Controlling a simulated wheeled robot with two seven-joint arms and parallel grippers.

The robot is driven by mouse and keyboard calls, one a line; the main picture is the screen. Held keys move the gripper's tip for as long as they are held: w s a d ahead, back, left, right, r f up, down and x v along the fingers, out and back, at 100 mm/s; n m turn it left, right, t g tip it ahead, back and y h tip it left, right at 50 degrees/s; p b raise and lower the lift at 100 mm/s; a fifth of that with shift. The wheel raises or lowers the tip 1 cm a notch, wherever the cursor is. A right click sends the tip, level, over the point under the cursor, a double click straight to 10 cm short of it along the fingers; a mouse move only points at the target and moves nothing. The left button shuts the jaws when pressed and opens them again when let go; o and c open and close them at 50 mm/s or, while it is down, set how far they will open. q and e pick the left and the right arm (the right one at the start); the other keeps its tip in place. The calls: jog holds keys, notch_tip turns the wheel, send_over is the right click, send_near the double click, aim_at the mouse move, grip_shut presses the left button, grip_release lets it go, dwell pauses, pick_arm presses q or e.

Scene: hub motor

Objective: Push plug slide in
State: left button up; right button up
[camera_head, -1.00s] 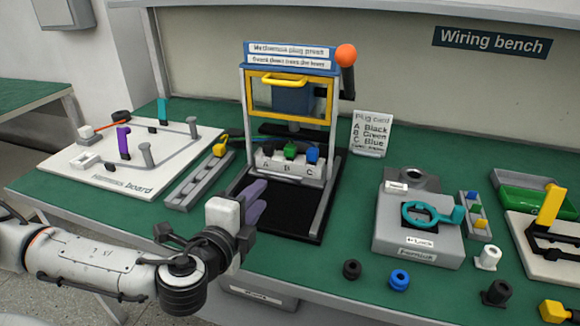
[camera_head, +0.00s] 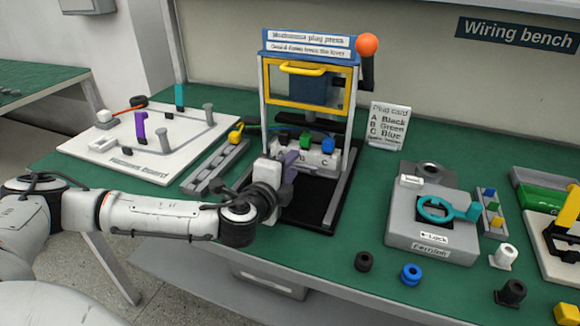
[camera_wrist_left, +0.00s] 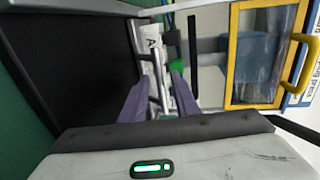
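The plug slide (camera_head: 318,160) is a pale grey block marked with letters, at the front of the press bed. A green plug (camera_head: 306,138) and a blue plug (camera_head: 328,145) stand on it; its left end is partly hidden by my gripper. My left gripper (camera_head: 290,163) has purple fingers and is at the slide's left front. In the left wrist view its fingers (camera_wrist_left: 160,80) stand apart with a gap, pointing at the slide beside the green plug (camera_wrist_left: 178,68). Whether they touch the slide is unclear. My right gripper is not in view.
The press has a yellow-framed window guard (camera_head: 307,70) and an orange-knobbed lever (camera_head: 367,45). Its black bed (camera_head: 310,205) is bare in front of the slide. A grey rail (camera_head: 215,167) and a white harness board (camera_head: 120,160) lie left. A grey fixture (camera_head: 430,240) stands right.

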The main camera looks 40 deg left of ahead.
aim_at(303, 157)
pick_arm(q)
jog(key=shift+c, duration=0.3)
grip_shut()
jog(key=shift+w, duration=0.1)
jog(key=x, duration=0.3)
jog(key=shift+w+r, duration=0.1)
jog(key=shift+r, duration=0.2)
jog(key=shift+a+r, duration=0.15)
jog(key=shift+c, duration=1.6)
grip_release()
jog(key=o, duration=0.4)
jog(key=shift+w, duration=0.2)
